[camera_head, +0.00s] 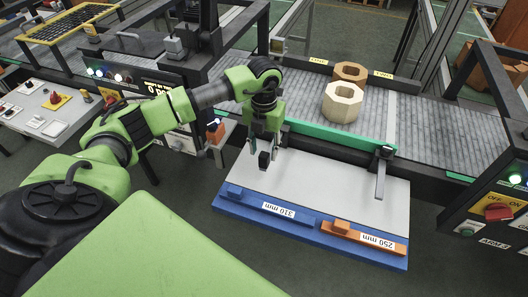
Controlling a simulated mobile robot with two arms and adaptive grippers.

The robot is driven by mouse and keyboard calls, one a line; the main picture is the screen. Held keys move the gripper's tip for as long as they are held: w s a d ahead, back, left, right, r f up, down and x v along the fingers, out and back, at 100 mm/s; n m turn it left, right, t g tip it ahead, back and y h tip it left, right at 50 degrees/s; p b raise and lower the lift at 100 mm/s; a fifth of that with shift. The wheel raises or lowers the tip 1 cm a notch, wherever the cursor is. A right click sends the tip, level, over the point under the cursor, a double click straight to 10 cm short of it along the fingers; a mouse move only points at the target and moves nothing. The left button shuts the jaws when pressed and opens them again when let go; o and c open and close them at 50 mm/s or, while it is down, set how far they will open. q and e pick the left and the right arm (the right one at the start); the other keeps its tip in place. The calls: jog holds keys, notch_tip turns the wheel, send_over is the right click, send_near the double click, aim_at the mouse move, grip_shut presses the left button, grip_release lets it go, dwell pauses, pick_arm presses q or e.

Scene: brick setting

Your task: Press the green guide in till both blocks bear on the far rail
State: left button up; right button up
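The green guide (345,139) is a long bar along the near side of the grey roller conveyor. A cream octagonal block (343,113) with a hole stands on the rollers behind it, apart from the guide. A tan octagonal block (350,72) stands farther back, close to the dark far rail (392,86); I cannot tell if it touches. The cream block partly hides the tan one. My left gripper (264,154) points down at the guide's left end, above the pale plate; whether it touches the guide or is open is unclear. My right gripper is out of view.
The pale plate (340,188) in front of the conveyor has a blue front edge with a blue 310 mm bar (262,207) and an orange 250 mm bar (370,240). A clamp-like bracket (381,175) stands at the guide's right end. A switch panel (495,213) is at right.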

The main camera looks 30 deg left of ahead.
aim_at(264, 154)
pick_arm(q)
jog(key=shift+f, duration=1.6)
